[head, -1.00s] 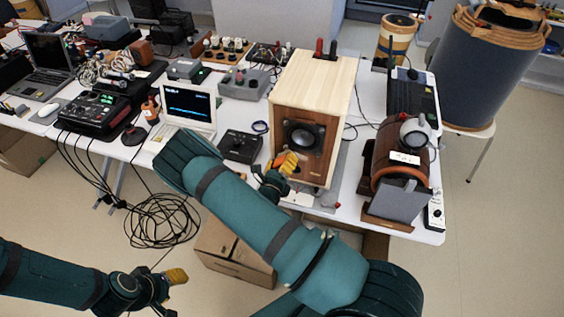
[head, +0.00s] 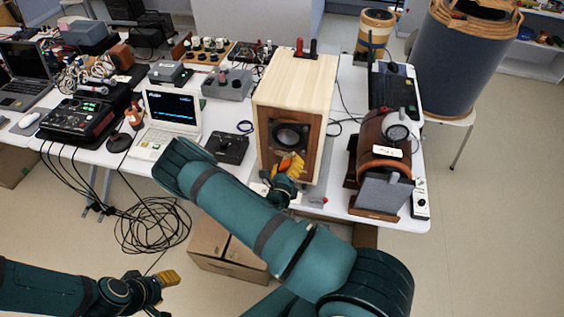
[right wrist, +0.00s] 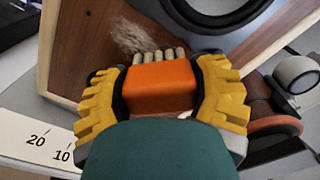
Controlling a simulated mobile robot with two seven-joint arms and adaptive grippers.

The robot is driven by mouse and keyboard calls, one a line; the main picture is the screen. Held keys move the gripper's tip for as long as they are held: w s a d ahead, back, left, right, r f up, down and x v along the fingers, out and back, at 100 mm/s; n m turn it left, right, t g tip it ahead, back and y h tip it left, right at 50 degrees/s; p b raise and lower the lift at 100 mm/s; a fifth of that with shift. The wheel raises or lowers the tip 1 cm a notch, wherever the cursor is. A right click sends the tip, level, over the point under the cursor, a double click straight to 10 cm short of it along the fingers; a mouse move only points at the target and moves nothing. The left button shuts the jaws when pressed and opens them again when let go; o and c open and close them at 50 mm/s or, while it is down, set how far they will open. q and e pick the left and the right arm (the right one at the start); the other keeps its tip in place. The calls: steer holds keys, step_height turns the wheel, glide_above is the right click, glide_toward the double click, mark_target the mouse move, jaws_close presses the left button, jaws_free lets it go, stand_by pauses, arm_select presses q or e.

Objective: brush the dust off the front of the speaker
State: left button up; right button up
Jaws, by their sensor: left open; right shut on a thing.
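The speaker (head: 311,80) is a pale wooden box with a darker brown front and a round black cone, standing on the table. My right gripper (head: 290,165) is at the lower part of that front, below the cone. In the right wrist view its yellow fingers are shut on an orange brush (right wrist: 160,87), gripping its sides. The pale bristles (right wrist: 160,55) point at the speaker front (right wrist: 85,50); whether they touch is unclear. A greyish dust patch (right wrist: 128,36) lies just beyond them, below the cone. My left gripper (head: 165,279) is open and empty, low at the left.
A brown cylindrical device with a gauge (head: 384,148) stands right of the speaker. A small black box (head: 228,147) and a white laptop (head: 170,118) stand left. A ruler-like white strip (right wrist: 40,135) lies below the front. A cardboard box (head: 225,250) and coiled cables (head: 150,225) are on the floor.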

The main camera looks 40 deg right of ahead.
steer(key=shift+s+d, duration=0.3)
steer(key=shift+p, duration=0.3)
steer(key=shift+w+a+r, duration=0.1)
steer(key=shift+w+a, duration=0.5)
steer(key=shift+w, duration=0.2)
steer(key=shift+w+a, duration=0.6)
steer(key=shift+w, duration=0.15)
steer(key=shift+w+a+b, duration=0.5)
steer(key=shift+w+a, duration=0.7)
steer(key=shift+w, duration=0.1)
steer(key=shift+s, duration=0.1)
steer(key=p, duration=0.1)
glide_toward(272, 152)
steer(key=shift+d, duration=0.15)
